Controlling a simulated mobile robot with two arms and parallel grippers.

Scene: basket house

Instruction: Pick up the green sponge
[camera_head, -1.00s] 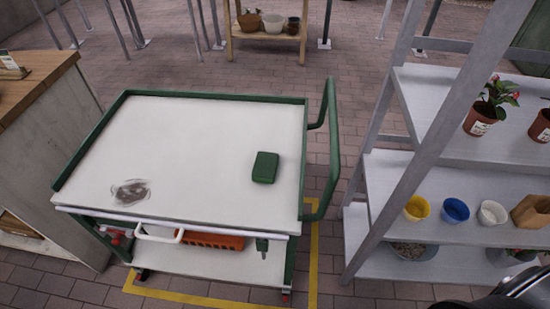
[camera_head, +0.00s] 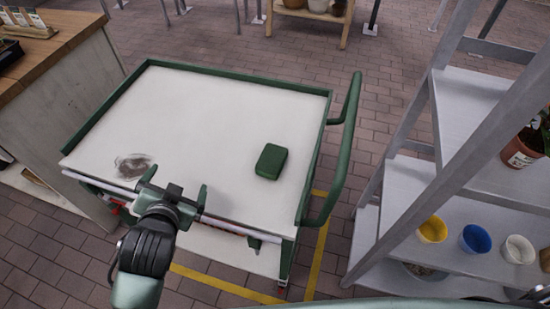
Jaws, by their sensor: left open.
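The green sponge (camera_head: 271,161) is a dark green block lying on the right part of the white top of the cart (camera_head: 215,110). My left gripper (camera_head: 177,178) is over the cart's front edge, to the left of the sponge and nearer to me. Its two fingers are spread with nothing between them, and it is apart from the sponge. A dark smudge (camera_head: 133,166) lies on the cart top at the left. My right gripper is not in view.
The cart has a raised green rim and a green handle (camera_head: 346,150) on its right. A grey shelf (camera_head: 455,195) with small pots stands at the right. A wooden-topped counter (camera_head: 65,40) stands at the left. The cart top around the sponge is clear.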

